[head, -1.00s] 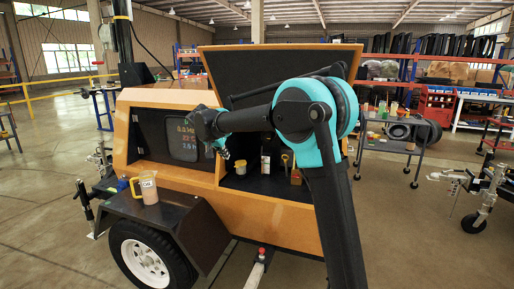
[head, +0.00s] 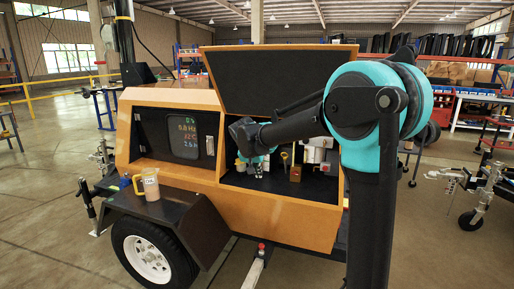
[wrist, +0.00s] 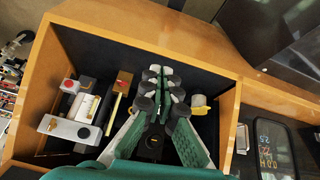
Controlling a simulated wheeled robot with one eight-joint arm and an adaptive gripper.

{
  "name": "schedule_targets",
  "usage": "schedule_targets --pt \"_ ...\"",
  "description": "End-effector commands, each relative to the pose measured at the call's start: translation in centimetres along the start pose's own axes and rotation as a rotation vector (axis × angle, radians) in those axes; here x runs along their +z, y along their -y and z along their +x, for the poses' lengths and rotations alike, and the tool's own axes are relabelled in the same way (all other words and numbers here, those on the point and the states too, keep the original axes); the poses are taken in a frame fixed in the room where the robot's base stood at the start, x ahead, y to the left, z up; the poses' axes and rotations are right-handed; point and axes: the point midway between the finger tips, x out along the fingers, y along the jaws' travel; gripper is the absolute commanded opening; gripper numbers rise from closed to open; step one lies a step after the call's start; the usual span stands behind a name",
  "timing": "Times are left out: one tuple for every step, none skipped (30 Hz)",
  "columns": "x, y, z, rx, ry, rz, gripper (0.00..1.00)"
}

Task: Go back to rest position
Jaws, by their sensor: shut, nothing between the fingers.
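My gripper (head: 258,173) is shut and empty, inside the open bay of the orange light tower (head: 285,223). In the wrist view its fingertips (wrist: 162,75) are together, pointing into the bay. A yellow-and-white part (wrist: 200,103) lies just right of the fingers. A brass-coloured block with a yellow handle (wrist: 120,90) and a white unit with a round dark knob (wrist: 75,130) are to their left. My forearm covers part of the bay in the head view.
The dark raised lid (head: 280,82) stands above the bay. A jug with a yellow handle (head: 151,185) stands on the fender (head: 165,210), beside a small blue item (head: 125,182). The lit display (head: 184,135) is left of the bay. Open floor (head: 440,245) lies to the right.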

Motion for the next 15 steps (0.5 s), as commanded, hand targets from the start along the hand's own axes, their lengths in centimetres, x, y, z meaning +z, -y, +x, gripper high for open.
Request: schedule_targets --pt "1.3 -2.5 0.4 0.0 0.017 -0.005 0.0" --pt "2.2 -3.9 0.6 -0.003 0.028 -0.015 0.0" --pt "3.6 -5.9 0.9 -0.007 0.044 -0.026 0.0" --pt "4.8 -7.5 1.2 -0.012 0.057 -0.036 0.0" --pt "6.1 -9.0 1.4 -0.017 0.069 -0.047 0.0" --pt "7.9 -11.0 1.6 -0.026 0.085 -0.061 0.0" --pt "9.3 -12.5 1.8 -0.033 0.096 -0.071 0.0" --pt "10.8 -13.8 2.0 -0.041 0.107 -0.081 0.0" --pt "12.8 -15.6 2.2 -0.052 0.12 -0.095 0.0" --pt "14.3 -16.8 2.3 -0.061 0.128 -0.104 0.0" --pt "15.9 -17.9 2.4 -0.071 0.137 -0.114 0.0" --pt "18.1 -19.4 2.5 -0.084 0.146 -0.127 0.0" --pt "19.7 -20.3 2.6 -0.093 0.152 -0.136 0.0" --pt "21.3 -21.2 2.7 -0.104 0.158 -0.144 0.0" --pt "23.3 -22.2 2.8 -0.117 0.163 -0.156 0.0"
